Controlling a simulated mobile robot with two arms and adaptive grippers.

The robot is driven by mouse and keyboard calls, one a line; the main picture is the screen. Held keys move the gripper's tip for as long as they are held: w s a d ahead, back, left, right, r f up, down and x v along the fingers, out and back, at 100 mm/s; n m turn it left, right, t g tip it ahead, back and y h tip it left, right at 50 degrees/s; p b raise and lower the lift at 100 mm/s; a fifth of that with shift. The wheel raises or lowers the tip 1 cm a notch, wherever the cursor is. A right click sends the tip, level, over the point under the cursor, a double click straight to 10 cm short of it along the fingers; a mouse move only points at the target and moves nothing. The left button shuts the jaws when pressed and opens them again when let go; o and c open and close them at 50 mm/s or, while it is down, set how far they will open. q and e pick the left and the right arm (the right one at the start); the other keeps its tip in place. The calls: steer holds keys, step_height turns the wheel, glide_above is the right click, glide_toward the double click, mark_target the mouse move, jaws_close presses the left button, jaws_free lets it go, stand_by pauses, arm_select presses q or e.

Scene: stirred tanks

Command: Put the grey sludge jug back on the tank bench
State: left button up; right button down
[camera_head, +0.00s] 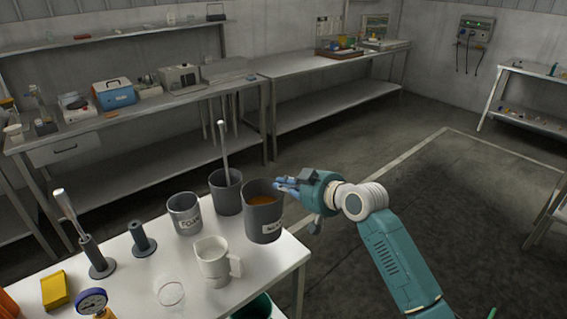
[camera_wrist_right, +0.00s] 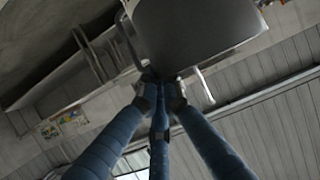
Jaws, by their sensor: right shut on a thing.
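A dark grey jug (camera_head: 264,216) with a white label and brown contents is at the far right corner of the white bench (camera_head: 130,262) in the head view. It looks upright; I cannot tell whether its base touches the bench top. My right gripper (camera_head: 283,186) is shut on it from its right side. In the right wrist view the jug (camera_wrist_right: 195,30) fills the top, and the blue fingers (camera_wrist_right: 162,90) close together just below it, around its handle area. My left gripper is not in view.
Beside the jug are a dark grey vessel (camera_head: 227,193) with a rod, a labelled grey beaker (camera_head: 185,214) and a white handled jug (camera_head: 212,263). Black stands (camera_head: 142,240), a yellow block (camera_head: 55,290) and a gauge (camera_head: 91,300) are further left. Open floor lies right.

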step_height(320, 180, down, 6)
steer(key=shift+f+p, duration=0.25)
steer(key=shift+p, duration=0.15)
steer(key=c, duration=2.3)
jaws_free()
steer(key=shift+f, duration=0.35)
steer(key=o, duration=0.4)
steer(key=shift+s+r, duration=0.1)
steer(key=shift+s, duration=0.05)
steer(key=shift+d, duration=0.1)
